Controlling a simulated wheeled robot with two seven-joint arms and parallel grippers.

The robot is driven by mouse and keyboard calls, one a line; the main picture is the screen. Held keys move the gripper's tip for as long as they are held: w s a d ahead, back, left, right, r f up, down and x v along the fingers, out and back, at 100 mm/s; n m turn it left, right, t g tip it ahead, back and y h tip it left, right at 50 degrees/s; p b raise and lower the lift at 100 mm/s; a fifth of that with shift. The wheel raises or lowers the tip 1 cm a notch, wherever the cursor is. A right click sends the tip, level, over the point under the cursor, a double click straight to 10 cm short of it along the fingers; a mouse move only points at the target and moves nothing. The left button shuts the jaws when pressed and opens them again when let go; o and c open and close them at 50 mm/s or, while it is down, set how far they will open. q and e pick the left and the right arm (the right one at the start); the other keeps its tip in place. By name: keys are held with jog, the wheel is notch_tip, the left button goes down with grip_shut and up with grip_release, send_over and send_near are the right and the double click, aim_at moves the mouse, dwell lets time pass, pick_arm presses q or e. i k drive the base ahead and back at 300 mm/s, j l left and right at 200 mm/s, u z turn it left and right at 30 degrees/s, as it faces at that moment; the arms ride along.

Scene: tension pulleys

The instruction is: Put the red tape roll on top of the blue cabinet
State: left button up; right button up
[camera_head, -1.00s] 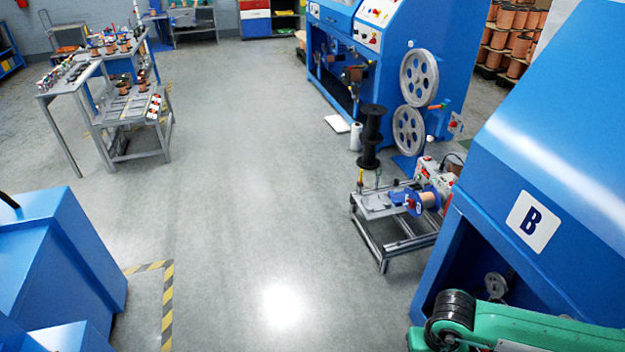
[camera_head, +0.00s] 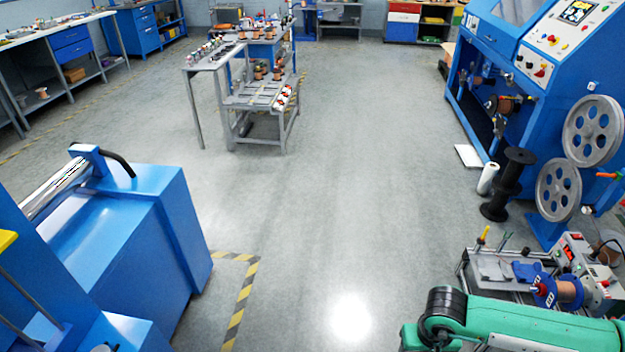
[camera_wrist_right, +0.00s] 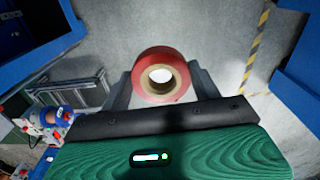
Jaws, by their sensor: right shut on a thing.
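The red tape roll (camera_wrist_right: 142,82) is in the right wrist view, between the two dark fingers of my right gripper (camera_wrist_right: 161,80). The fingers press on its sides, and its pale core faces the camera with grey floor behind. In the head view my green right arm comes in at the bottom right, but its gripper and the roll are out of sight. A blue cabinet (camera_head: 146,32) with drawers stands against the wall at the back left, far from me. My left gripper is not in view.
A blue machine (camera_head: 165,205) stands close at the left, beside yellow-black floor tape (camera_head: 240,305). A grey rack (camera_head: 250,97) of spools stands ahead. A winder bench (camera_head: 500,270) and a black spool (camera_head: 509,185) are at the right. The middle floor is clear.

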aim_at(91, 264)
jog(key=i+l+u, duration=0.2)
jog(key=i, duration=0.25)
jog(key=i+l+u, duration=0.15)
jog(key=i, duration=0.25)
jog(key=i+l+u, duration=0.2)
jog(key=i, duration=0.25)
jog(key=i+j+u, duration=0.1)
jog(key=u, duration=0.3)
jog(key=i+u, duration=0.55)
jog(key=u, duration=0.3)
jog(key=i+u, duration=0.2)
jog(key=u, duration=0.2)
jog(key=i+u, duration=0.2)
jog(key=u, duration=1.35)
